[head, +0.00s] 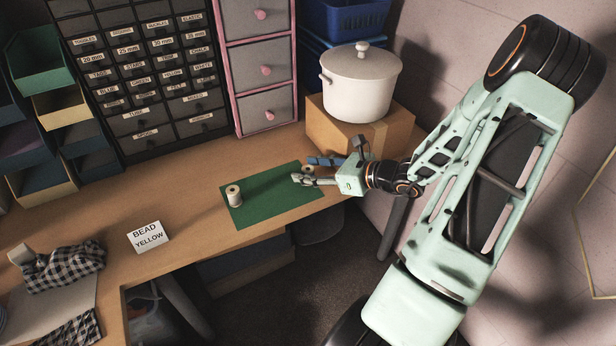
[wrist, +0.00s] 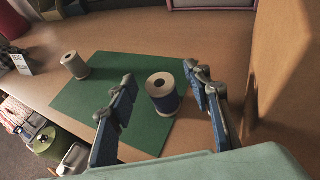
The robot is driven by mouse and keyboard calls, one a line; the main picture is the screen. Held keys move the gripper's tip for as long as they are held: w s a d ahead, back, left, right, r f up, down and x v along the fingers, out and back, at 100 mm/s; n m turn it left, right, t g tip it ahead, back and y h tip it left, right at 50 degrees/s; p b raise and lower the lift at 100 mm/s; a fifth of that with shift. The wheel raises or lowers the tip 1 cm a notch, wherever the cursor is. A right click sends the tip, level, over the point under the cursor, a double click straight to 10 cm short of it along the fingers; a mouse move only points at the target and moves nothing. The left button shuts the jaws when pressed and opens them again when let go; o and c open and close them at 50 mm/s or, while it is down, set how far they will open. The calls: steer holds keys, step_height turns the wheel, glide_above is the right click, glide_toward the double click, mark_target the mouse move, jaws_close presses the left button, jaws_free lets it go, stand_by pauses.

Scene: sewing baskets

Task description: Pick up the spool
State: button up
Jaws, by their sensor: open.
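Two spools stand upright on a green mat. The blue spool (wrist: 168,104) has a pale top with a dark hole and stands on the mat's right part in the wrist view. The cream spool (head: 233,197) stands near the mat's left edge, and it also shows in the wrist view (wrist: 75,66). My gripper (head: 305,169) is low over the mat's right end. In the wrist view my gripper (wrist: 160,78) is open, with one finger on each side of the blue spool and visible gaps between. In the head view the fingers largely hide the blue spool.
The green mat (head: 255,212) lies on a wooden desk (head: 190,205). A cardboard box (head: 350,130) with a white pot (head: 361,85) stands close behind my gripper. A "BEAD YELLOW" card (head: 148,236) and checked cloth (head: 62,268) lie left. Drawer units (head: 150,75) stand behind.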

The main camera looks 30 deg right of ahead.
steer(key=shift+w+a+f, duration=0.1)
steer(key=c, duration=1)
steer(key=shift+c, duration=0.2)
